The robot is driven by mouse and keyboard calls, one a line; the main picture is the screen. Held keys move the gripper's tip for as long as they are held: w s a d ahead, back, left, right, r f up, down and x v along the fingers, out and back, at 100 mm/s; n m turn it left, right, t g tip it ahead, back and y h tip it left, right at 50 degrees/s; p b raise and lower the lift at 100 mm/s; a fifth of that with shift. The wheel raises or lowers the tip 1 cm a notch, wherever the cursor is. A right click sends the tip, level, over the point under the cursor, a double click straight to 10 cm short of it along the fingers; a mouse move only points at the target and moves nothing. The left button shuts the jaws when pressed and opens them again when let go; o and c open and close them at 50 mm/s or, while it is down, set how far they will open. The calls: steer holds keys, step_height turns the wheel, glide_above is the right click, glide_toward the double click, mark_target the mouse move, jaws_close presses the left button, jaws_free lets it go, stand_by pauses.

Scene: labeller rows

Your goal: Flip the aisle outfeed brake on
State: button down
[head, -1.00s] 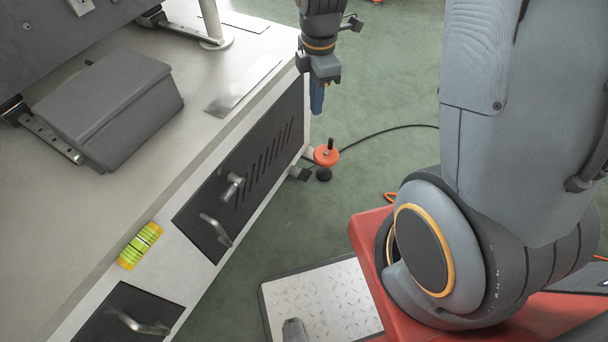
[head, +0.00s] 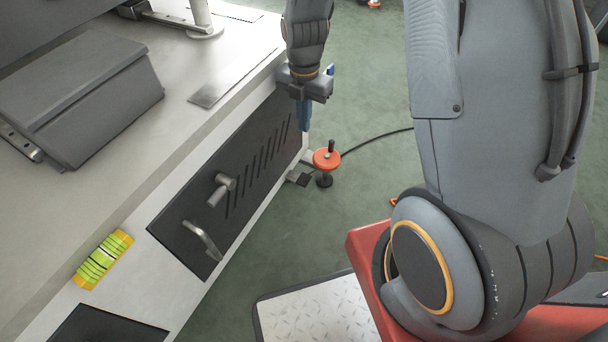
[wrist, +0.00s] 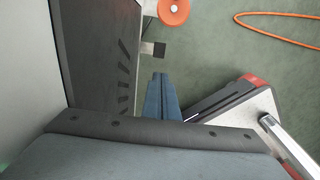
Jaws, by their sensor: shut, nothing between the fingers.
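No label names the aisle outfeed brake, and I cannot tell for sure which part it is. A small dark pedal-like tab (head: 299,178) sticks out low at the machine's far corner; it also shows in the wrist view (wrist: 159,49). Beside it is an orange handwheel (head: 325,160) with a black knob on a dark foot, seen partly at the top of the wrist view (wrist: 173,12). My gripper (head: 304,122) is shut and empty, its blue fingers pointing down beside the machine's side, above the tab in the head picture. The fingers show together in the wrist view (wrist: 160,98).
The machine's side has a dark slotted panel (head: 232,190) with protruding handles (head: 205,240). A black cable (head: 375,140) runs over the green floor. Floor right of the handwheel is open.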

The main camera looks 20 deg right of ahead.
mark_target(304, 180)
steer(key=shift+f, duration=0.1)
step_height(304, 180, down, 24)
steer(key=b, duration=1)
steer(key=shift+w, duration=0.1)
